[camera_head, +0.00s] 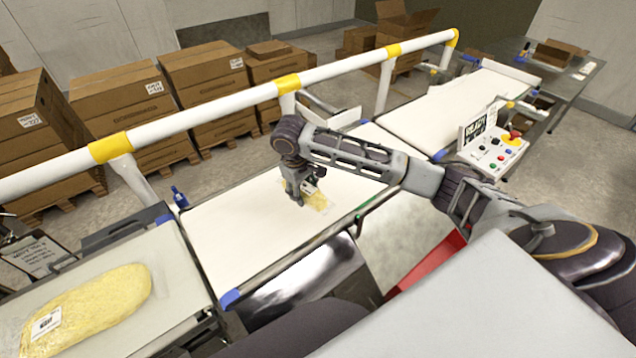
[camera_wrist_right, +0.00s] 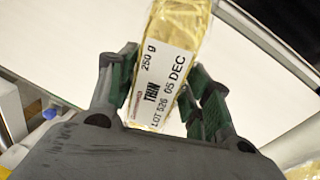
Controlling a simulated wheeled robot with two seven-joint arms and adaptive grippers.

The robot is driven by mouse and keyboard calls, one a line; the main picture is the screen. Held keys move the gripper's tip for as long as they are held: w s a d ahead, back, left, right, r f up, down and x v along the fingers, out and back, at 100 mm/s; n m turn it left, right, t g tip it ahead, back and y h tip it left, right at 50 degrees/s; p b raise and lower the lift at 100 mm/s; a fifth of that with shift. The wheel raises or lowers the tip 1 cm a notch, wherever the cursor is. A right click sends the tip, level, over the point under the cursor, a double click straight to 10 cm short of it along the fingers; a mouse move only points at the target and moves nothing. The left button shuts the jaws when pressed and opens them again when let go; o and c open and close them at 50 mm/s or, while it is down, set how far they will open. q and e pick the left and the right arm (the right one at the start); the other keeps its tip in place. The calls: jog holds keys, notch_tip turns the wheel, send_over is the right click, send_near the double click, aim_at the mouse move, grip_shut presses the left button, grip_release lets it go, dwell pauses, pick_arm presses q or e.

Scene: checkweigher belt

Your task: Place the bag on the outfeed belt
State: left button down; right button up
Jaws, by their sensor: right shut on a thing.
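A small yellow bag (camera_head: 317,200) with a white label is between the fingers of my right gripper (camera_head: 306,194), over the middle white belt (camera_head: 240,226). In the right wrist view the bag (camera_wrist_right: 186,40) sits between the green fingertips of my right gripper (camera_wrist_right: 160,98), which is shut on it. Its label reads 250 g, THIN, LOT 526, 05 DEC. I cannot tell if the bag touches the belt. Another white belt (camera_head: 462,104) continues at the far right and is empty. No marking shows which belt is the outfeed. My left gripper is not in view.
A larger yellow bag (camera_head: 95,303) lies on the left belt (camera_head: 178,275). A white guard rail (camera_head: 210,110) with yellow bands runs behind the belts, with cardboard boxes (camera_head: 121,92) beyond it. A control panel (camera_head: 495,150) and a display (camera_head: 478,127) stand at right.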

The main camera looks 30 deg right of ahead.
jog(key=n, duration=0.1)
jog(key=w, duration=0.1)
jog(key=w+d+n, duration=0.1)
jog(key=shift+d+r+n, duration=0.1)
jog(key=shift+r+n, duration=0.15)
jog(key=shift+n, duration=0.05)
jog(key=shift+w+d+r+n+t+y+b, duration=0.2)
jog(key=shift+w+n, duration=0.15)
jog(key=shift+n, duration=0.5)
jog(key=shift+w+d+r+n+t+y+b, duration=0.1)
jog(key=shift+w+n+t, duration=0.2)
jog(key=shift+n, duration=0.55)
jog(key=shift+w+d+r+n+y, duration=0.1)
jog(key=shift+w+n+y, duration=0.25)
jog(key=shift+n, duration=1.25)
jog(key=shift+w+d+r+n+y, duration=0.15)
jog(key=shift+w+n, duration=0.25)
jog(key=shift+n, duration=1.2)
jog(key=shift+w+a+r+n+y, duration=0.15)
jog(key=shift+w+n, duration=0.25)
jog(key=shift+n, duration=1.2)
jog(key=shift+d, duration=0.1)
jog(key=shift+f, duration=0.1)
jog(key=shift+f, duration=2.45)
jog(key=shift+f, duration=0.1)
jog(key=shift+f, duration=2.4)
